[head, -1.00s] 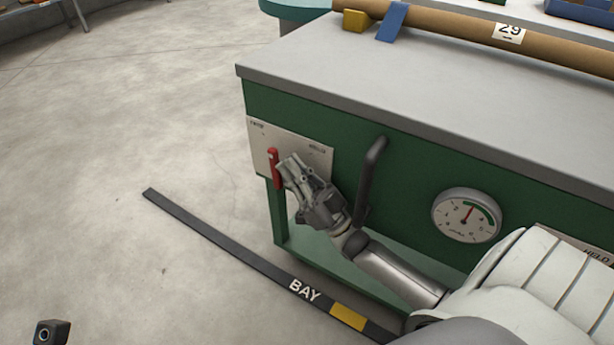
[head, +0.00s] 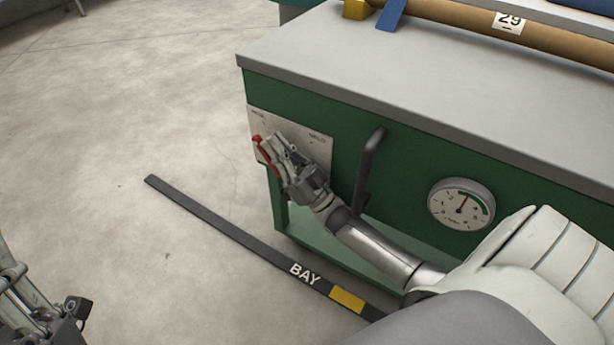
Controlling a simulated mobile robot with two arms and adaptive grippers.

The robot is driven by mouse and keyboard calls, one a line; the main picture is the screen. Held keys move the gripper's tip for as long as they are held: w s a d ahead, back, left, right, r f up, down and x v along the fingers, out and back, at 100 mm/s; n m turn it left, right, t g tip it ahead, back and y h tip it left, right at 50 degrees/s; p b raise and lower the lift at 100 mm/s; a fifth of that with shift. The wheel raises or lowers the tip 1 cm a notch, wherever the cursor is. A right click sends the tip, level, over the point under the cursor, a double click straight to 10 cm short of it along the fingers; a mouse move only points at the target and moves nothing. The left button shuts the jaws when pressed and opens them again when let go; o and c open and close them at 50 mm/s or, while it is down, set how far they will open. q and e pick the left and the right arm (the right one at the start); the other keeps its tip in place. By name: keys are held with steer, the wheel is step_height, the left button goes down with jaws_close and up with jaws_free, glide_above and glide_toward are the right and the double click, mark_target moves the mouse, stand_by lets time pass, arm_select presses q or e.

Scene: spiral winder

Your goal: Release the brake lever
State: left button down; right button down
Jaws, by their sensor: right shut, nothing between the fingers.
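The red brake lever (head: 266,156) is on a pale plate (head: 318,152) on the green front of the machine, near its left end. The lever leans, its top tipped to the left. My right gripper (head: 272,143) is shut and empty, its fingertips at the lever's right side; they seem to touch it and partly cover it. Part of my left gripper (head: 40,310) shows at the bottom left corner, well away from the machine; its fingers cannot be made out.
A dark handle bar (head: 370,170) stands out from the front just right of my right gripper. A round gauge (head: 461,204) is further right. The grey top (head: 400,80) overhangs above. A black floor strip marked BAY (head: 240,232) lies below. Open floor is to the left.

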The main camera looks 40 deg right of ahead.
stand_by(0.5)
steer(key=v, duration=1.2)
